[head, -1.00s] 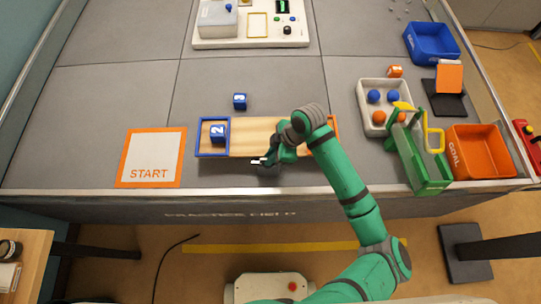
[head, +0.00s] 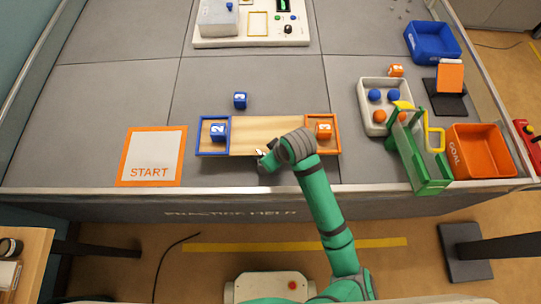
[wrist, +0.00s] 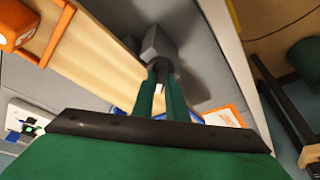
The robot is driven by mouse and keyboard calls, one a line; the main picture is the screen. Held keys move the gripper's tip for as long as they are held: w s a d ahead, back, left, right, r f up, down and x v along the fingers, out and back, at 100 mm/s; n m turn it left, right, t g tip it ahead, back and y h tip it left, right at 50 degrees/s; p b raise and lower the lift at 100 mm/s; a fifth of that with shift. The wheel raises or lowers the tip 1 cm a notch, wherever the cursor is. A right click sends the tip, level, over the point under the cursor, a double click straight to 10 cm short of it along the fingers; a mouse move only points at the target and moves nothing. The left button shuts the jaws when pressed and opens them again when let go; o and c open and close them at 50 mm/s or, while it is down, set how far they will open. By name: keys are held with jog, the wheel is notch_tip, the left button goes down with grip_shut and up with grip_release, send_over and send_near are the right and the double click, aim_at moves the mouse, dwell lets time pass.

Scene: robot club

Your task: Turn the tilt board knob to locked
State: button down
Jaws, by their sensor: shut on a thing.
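The tilt board (head: 268,135) is a long wooden plank with a blue-framed left end and an orange-framed right end. It also shows in the wrist view (wrist: 95,55). A grey block (wrist: 158,43) stands at its front long side. My gripper (head: 262,157) is at this front side, near the board's middle. In the wrist view, my gripper's green fingers (wrist: 160,92) are shut on the dark knob (wrist: 159,72) by the grey block. A white mark shows between them. The fingers hide most of the knob, and I cannot read any locked label.
The START square (head: 152,157) is left; a green gate (head: 425,160) and orange GOAL bin (head: 475,152) are right.

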jog(key=m, duration=0.2)
jog(key=m+t+h, duration=0.1)
jog(key=m, duration=0.1)
jog(key=shift+a+r+m, duration=0.1)
jog(key=shift+a+m, duration=0.1)
jog(key=shift+m, duration=0.1)
jog(key=shift+a+m+h, duration=0.1)
jog(key=shift+m+h, duration=0.9)
jog(key=shift+m, duration=0.9)
jog(key=c, duration=1.8)
grip_release()
jog(key=shift+o, duration=0.2)
jog(key=shift+s, duration=0.1)
jog(key=v, duration=1)
jog(key=shift+s+r, duration=0.25)
